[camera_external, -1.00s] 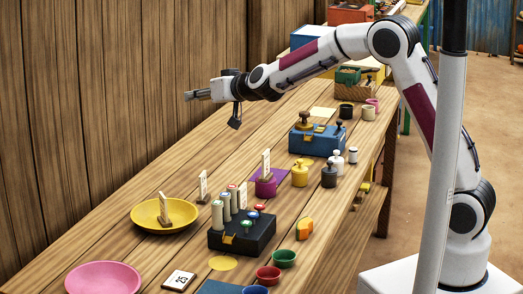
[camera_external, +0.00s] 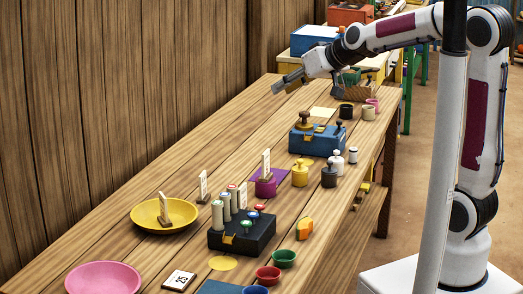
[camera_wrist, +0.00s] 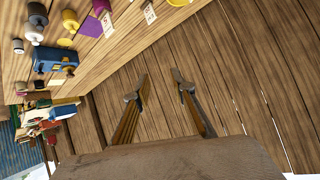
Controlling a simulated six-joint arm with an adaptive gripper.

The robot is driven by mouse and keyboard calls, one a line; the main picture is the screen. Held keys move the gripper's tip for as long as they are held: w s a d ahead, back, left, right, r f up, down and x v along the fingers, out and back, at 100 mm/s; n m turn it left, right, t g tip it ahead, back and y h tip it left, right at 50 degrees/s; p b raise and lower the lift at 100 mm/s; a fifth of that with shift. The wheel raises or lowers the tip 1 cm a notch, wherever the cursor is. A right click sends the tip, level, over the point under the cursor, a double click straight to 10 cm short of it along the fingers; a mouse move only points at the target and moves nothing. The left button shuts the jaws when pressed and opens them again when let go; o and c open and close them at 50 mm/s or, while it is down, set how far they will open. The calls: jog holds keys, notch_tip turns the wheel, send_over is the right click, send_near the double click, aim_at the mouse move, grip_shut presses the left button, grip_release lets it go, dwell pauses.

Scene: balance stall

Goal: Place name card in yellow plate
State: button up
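The yellow plate (camera_external: 185,207) lies on the left of the table in the external view. A white name card on a small brown base (camera_external: 164,208) stands upright in it. Similar upright cards stand elsewhere: one (camera_external: 203,187) beyond the plate, one (camera_external: 242,194) behind the black box, and one (camera_external: 266,163) at the purple cup. I cannot tell which one the task names. My gripper (camera_external: 277,87) is raised toward the table's far end, away from the plate. In the wrist view my gripper (camera_wrist: 160,76) has its fingers apart with nothing between them.
A black box (camera_external: 241,236) with several cylinders and coloured knobs stands right of the plate. A pink plate (camera_external: 104,278) lies at the near left. A blue box (camera_external: 317,140), weights and cups occupy the far right side. The wooden wall borders the table's left.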

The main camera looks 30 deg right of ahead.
jog(key=s+d+f+g+h, duration=0.1)
jog(key=s+d+f, duration=0.2)
jog(key=s+d, duration=0.3)
jog(key=s+d+f+m+g+h, duration=0.1)
jog(key=s+d, duration=0.5)
jog(key=s, duration=0.7)
jog(key=s+d+f+m+g+h, duration=0.1)
jog(key=s+d+f+g+h, duration=0.1)
jog(key=s+d+f, duration=0.3)
jog(key=s+d, duration=0.1)
jog(key=s, duration=0.3)
jog(key=shift+s+d+f+h, duration=0.15)
jog(key=shift+d+f+h, duration=0.15)
jog(key=shift+d+f, duration=0.05)
